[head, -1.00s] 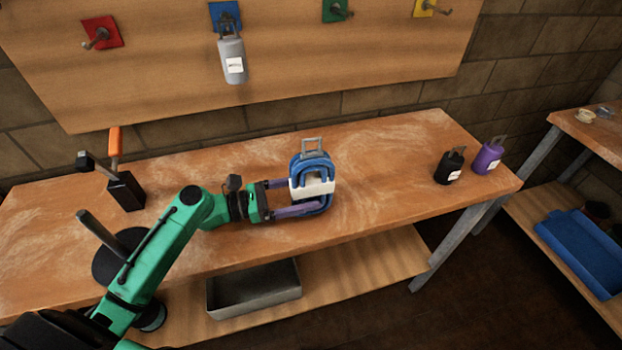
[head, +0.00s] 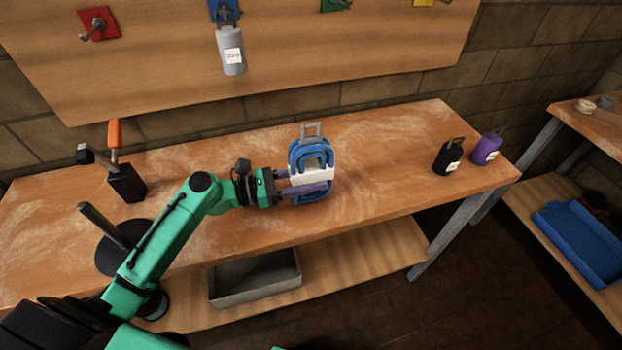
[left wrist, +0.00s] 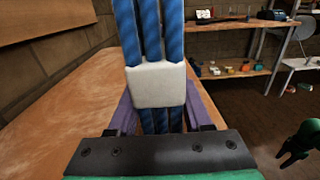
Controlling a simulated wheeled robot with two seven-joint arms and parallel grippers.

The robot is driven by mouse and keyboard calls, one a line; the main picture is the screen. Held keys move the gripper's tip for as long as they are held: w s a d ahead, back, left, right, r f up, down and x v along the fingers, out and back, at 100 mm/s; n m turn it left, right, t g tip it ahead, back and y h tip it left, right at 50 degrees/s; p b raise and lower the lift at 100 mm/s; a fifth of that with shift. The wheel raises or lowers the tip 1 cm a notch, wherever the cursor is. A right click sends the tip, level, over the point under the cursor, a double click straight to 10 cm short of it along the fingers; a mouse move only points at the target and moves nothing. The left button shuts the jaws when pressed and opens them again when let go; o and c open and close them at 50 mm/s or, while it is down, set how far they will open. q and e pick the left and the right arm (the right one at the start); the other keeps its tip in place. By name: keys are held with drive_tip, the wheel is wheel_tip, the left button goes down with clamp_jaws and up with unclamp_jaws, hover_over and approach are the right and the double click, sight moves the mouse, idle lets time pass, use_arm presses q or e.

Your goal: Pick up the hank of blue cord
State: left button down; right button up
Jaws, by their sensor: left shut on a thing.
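The hank of blue cord (head: 311,157) stands upright over the middle of the workbench, with a white band around its waist and a grey loop on top. My left gripper (head: 308,188) is shut on the hank, its purple fingers on either side at the white band. In the left wrist view the blue strands (left wrist: 150,28) rise above the white band (left wrist: 157,84), between the two fingers (left wrist: 157,108). I cannot tell whether the hank's lower end touches the bench.
The workbench (head: 390,150) is clear around the hank. A black bottle (head: 447,158) and a purple one (head: 486,149) stand at its right end. A grey bottle (head: 232,57) hangs on the wall board. A grey tray (head: 255,281) lies on the lower shelf.

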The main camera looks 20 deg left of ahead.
use_arm(q)
wheel_tip(320, 180, up, 19)
drive_tip(key=shift+f+p, duration=0.1)
drive_tip(key=shift+p, duration=0.8)
